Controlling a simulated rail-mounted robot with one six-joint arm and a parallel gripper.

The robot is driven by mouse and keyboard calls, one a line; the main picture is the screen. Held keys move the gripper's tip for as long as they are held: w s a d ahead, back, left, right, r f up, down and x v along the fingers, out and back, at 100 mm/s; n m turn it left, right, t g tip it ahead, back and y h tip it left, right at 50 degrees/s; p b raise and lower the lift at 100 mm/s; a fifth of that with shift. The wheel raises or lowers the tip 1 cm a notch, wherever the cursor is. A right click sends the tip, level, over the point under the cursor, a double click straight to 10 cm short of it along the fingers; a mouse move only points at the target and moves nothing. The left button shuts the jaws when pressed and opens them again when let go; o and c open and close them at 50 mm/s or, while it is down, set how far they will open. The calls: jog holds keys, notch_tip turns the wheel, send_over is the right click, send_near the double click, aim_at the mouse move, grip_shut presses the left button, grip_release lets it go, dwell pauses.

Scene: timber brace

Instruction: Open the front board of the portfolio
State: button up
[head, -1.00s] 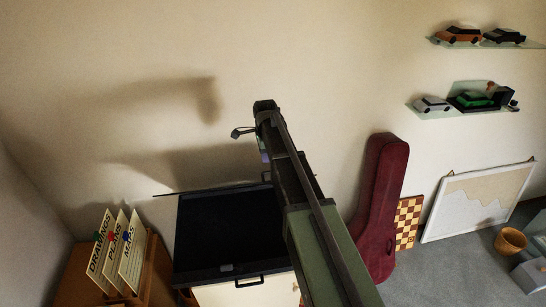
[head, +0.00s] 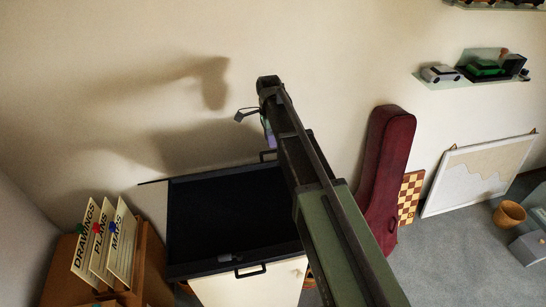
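The portfolio (head: 225,215) is a flat black case lying on a pale cabinet in the head view, below my arm. A small grey piece (head: 230,257) sits near the front edge. My arm reaches up over the portfolio's right side.
A wooden rack with cards marked DRAWINGS, PLANS and MAPS (head: 105,245) stands left of the portfolio. A dark red instrument case (head: 388,170) leans on the wall at the right, beside a chessboard (head: 409,198). A shelf with model cars (head: 470,72) is higher up.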

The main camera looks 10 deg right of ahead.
jog(key=b+x, duration=0.1)
jog(key=x, duration=0.2)
jog(key=shift+w+f+b, duration=0.1)
jog(key=shift+f+b, duration=0.1)
jog(key=shift+b, duration=0.1)
jog(key=shift+r, duration=0.15)
grip_shut()
jog(key=w+r+p, duration=0.4)
jog(key=w, duration=0.4)
jog(key=w+r+p, duration=0.3)
jog(key=w+r, duration=0.1)
jog(key=w, duration=0.5)
jog(key=shift+p, duration=0.35)
jog(key=shift+w, duration=0.1)
